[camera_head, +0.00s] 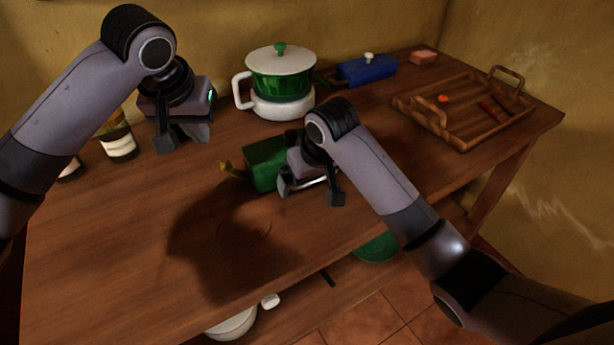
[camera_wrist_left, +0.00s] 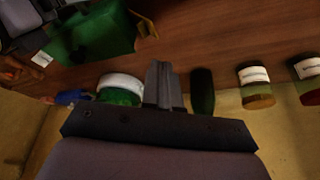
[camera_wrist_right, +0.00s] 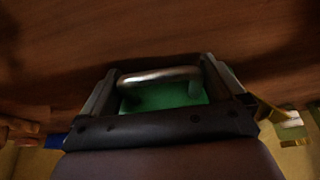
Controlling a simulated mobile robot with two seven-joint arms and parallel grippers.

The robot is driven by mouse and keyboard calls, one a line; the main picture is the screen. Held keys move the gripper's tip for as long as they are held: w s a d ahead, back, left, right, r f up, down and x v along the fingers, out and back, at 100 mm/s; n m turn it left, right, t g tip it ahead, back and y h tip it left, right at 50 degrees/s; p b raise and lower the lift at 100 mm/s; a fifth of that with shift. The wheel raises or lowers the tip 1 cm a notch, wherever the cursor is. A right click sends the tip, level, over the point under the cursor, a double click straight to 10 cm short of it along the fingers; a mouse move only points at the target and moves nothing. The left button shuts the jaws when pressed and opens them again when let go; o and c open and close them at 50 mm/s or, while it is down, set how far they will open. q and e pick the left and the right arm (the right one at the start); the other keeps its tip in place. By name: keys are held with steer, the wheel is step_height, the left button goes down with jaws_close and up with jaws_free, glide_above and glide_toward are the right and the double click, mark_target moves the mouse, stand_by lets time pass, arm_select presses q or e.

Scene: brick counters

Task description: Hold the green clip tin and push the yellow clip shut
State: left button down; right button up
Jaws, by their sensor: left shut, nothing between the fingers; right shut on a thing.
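The green clip tin (camera_head: 264,164) stands on the wooden counter, and it also shows in the left wrist view (camera_wrist_left: 95,42). The yellow clip (camera_head: 232,171) sticks out from the tin's left side, away from its wall; it shows in the left wrist view (camera_wrist_left: 148,27) too. My right gripper (camera_head: 312,193) is at the tin's right side, its fingers on either side of the metal handle (camera_wrist_right: 160,76), shut on the tin. My left gripper (camera_head: 183,143) is shut and empty, above the counter, to the left of the tin and clip.
A green and white pot (camera_head: 282,75) on a white base stands behind the tin. Jars (camera_head: 118,145) stand at the back left. A blue box (camera_head: 367,70) and a wooden tray (camera_head: 465,110) are at the back right. The counter's front left is clear.

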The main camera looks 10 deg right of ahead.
arm_select(q)
steer(key=f, duration=0.7)
steer(key=shift+w+f, duration=0.3)
steer(key=shift+f, duration=0.05)
steer(key=shift+s+a+f, duration=0.1)
steer(key=shift+f, duration=0.25)
arm_select(e)
steer(key=shift+r, duration=0.1)
arm_select(q)
steer(key=shift+f, duration=0.15)
arm_select(e)
steer(key=shift+s+a, duration=0.1)
arm_select(q)
steer(key=shift+r, duration=0.3)
arm_select(e)
steer(key=shift+d, duration=0.2)
stand_by(0.7)
